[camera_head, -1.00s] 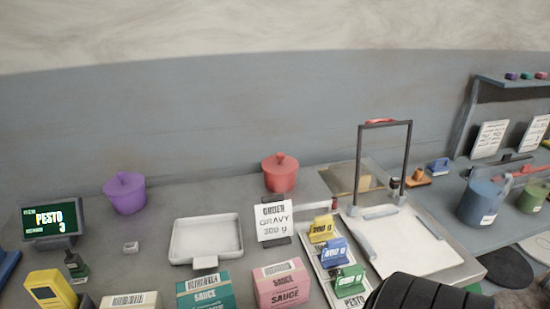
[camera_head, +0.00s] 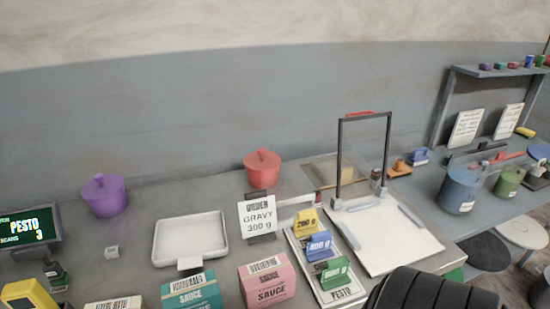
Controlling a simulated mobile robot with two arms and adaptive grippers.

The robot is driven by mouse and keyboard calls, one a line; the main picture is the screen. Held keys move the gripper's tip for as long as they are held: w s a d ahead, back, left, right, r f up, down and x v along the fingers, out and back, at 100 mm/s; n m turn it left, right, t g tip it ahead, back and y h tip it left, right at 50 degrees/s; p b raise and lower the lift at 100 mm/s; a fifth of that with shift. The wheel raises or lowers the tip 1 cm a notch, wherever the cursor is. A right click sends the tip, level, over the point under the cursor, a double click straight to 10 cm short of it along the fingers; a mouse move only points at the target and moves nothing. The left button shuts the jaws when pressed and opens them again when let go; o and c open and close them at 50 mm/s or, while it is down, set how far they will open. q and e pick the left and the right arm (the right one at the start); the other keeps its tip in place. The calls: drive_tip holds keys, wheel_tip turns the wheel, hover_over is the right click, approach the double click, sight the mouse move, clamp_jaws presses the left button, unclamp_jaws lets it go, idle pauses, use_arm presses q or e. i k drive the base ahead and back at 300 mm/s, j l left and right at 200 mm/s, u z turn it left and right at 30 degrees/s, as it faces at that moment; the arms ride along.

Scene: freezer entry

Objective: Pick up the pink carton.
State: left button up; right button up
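The pink carton (camera_head: 266,281) stands on the grey counter at the bottom middle of the head view. It is a box with the word SAUCE on its front and a barcode label on its top. A teal sauce carton (camera_head: 192,294) stands to its left, with a gap between them. A tray of coloured weight blocks is just to its right. Neither of my grippers shows in this view. Nothing is seen touching the pink carton.
A white tray (camera_head: 160,254) lies behind the teal carton. An order card (camera_head: 257,217) reads GRAVY 300 g. The weight tray (camera_head: 343,301) holds yellow, blue and green blocks. A white board with a dark frame (camera_head: 385,255) lies right. Purple (camera_head: 104,198) and red (camera_head: 262,169) pots stand behind.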

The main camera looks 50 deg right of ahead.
sight(270, 281)
drive_tip(key=i+z, duration=0.15)
drive_tip(key=z, duration=1.4)
